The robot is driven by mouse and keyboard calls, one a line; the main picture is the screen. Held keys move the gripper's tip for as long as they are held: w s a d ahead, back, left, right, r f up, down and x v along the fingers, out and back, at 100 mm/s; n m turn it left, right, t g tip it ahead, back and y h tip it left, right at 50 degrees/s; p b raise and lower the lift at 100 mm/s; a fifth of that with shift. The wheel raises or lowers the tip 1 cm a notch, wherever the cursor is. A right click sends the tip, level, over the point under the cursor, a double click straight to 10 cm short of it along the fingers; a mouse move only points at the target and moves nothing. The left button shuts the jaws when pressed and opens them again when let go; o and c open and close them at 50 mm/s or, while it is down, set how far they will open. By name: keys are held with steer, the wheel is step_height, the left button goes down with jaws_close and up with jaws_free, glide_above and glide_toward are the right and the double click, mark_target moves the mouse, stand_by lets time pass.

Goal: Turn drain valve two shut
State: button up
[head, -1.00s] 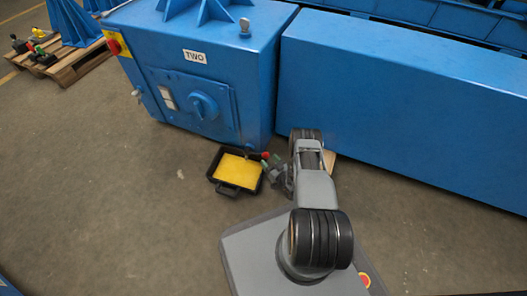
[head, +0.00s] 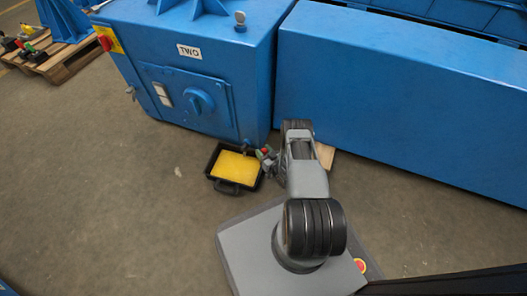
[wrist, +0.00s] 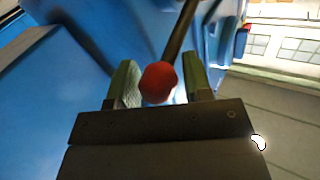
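The drain valve's lever shows in the wrist view as a dark rod (wrist: 181,32) ending in a red ball knob (wrist: 158,82). The knob also shows small in the head view (head: 265,150), low by the front of the blue cabinet marked TWO (head: 189,52). My gripper (wrist: 161,78) has its two greenish fingers apart, one on each side of the knob. A narrow light gap shows on the knob's right; I cannot tell whether the left finger touches it. In the head view my gripper (head: 267,158) is at the cabinet's lower right corner. The valve body is hidden.
A black tray (head: 213,160) with a yellow inside lies on the floor just left of my gripper. A long blue housing (head: 400,100) stands to the right. A pallet (head: 70,62) with small items is far left. The floor at front left is clear.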

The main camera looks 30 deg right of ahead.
steer(key=shift+w+d, duration=0.1)
steer(key=shift+d, duration=0.1)
jaws_close()
steer(key=shift+r, duration=0.1)
steer(key=shift+r+p, duration=0.2)
steer(key=shift+p, duration=0.1)
